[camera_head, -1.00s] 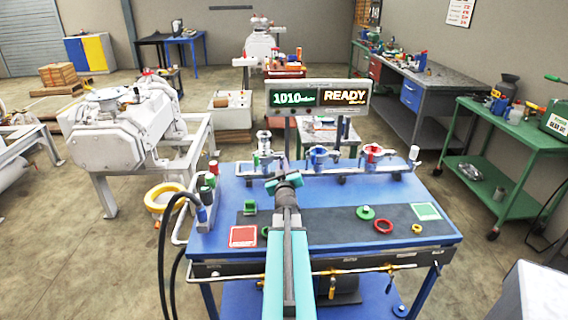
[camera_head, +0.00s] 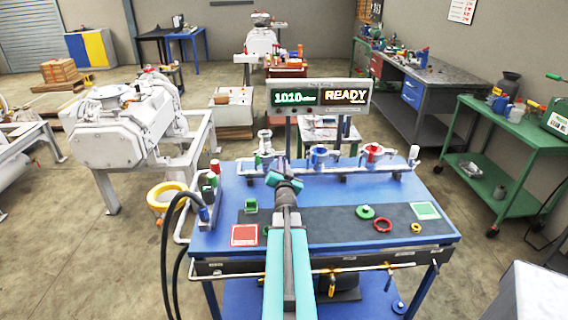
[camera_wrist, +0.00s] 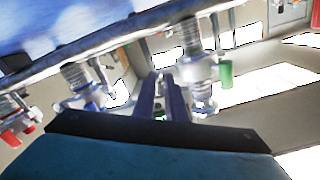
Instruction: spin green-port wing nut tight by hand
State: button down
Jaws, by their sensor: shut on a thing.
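The green port (camera_head: 265,146) stands at the left of the pipe row at the back of the blue bench, partly behind my wrist. It also shows upside down in the wrist view, as a metal fitting with a green part (camera_wrist: 225,73). My gripper (camera_wrist: 166,84) is at this fitting, its two dark fingers close together beside the metal clamp. It is shut on the green-port wing nut, which is mostly hidden between the fingers. In the head view the fingertips are hidden behind my wrist.
The blue port (camera_head: 320,157) and red port (camera_head: 372,155) stand to the right on the same pipe. A display (camera_head: 320,97) reads 1010 and READY above them. A green ring (camera_head: 364,212), a red ring (camera_head: 383,226) and a yellow ring (camera_head: 416,228) lie on the dark mat.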

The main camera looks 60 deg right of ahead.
jog(key=shift+m, duration=0.3)
jog(key=c, duration=2)
grip_release()
jog(key=shift+a, duration=0.15)
